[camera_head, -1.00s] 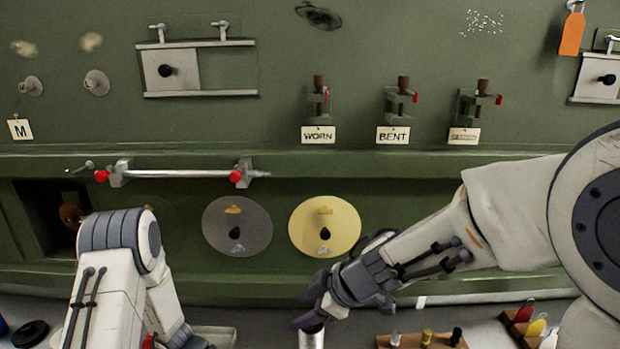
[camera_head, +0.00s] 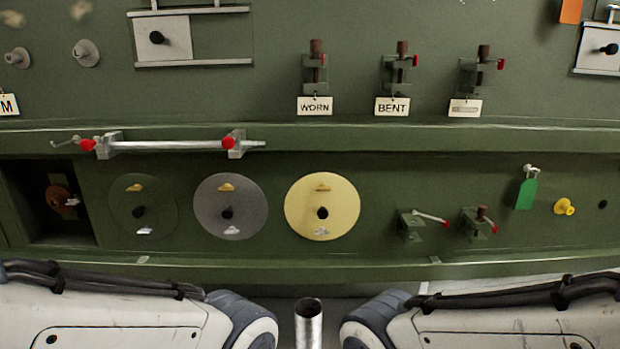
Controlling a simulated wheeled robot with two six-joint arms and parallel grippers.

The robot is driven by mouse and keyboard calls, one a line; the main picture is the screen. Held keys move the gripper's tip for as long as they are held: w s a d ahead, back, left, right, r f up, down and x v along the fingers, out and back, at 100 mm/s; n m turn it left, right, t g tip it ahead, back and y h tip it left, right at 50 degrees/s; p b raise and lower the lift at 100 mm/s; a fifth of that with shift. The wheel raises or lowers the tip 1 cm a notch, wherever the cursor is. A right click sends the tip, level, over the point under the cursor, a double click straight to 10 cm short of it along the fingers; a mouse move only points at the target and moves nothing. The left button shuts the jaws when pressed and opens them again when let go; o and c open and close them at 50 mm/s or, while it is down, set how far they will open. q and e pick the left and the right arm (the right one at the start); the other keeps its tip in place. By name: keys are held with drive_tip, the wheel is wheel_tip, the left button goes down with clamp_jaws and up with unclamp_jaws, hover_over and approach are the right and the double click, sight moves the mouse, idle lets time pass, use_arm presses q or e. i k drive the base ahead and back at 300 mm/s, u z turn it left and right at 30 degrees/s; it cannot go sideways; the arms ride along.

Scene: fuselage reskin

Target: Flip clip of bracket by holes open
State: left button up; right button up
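Three clamp-like brackets stand in a row on the upper green wall: one over the WORN tag (camera_head: 315,106), one over the BENT tag (camera_head: 392,107), and a right one (camera_head: 481,72) over a tag too faint to read (camera_head: 464,108). Each has a brown knob and a red-tipped part. Two smaller brackets sit lower, a left one (camera_head: 411,227) with a rod slanting out to a red tip, and a right one (camera_head: 478,222). I cannot tell for sure which bracket is meant; no cluster of holes shows now. My arms cross the bottom corners; both grippers are out of view.
A green ledge (camera_head: 380,137) runs between the upper and lower brackets. A silver rod (camera_head: 170,145) with red clips lies along it at left. Green, grey and yellow discs (camera_head: 340,190) fill the lower panel. A metal tube (camera_head: 308,325) stands between my arms.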

sight(495, 227)
drive_tip(key=u, duration=0.95)
drive_tip(key=i, duration=0.5)
drive_tip(key=z, duration=1.1)
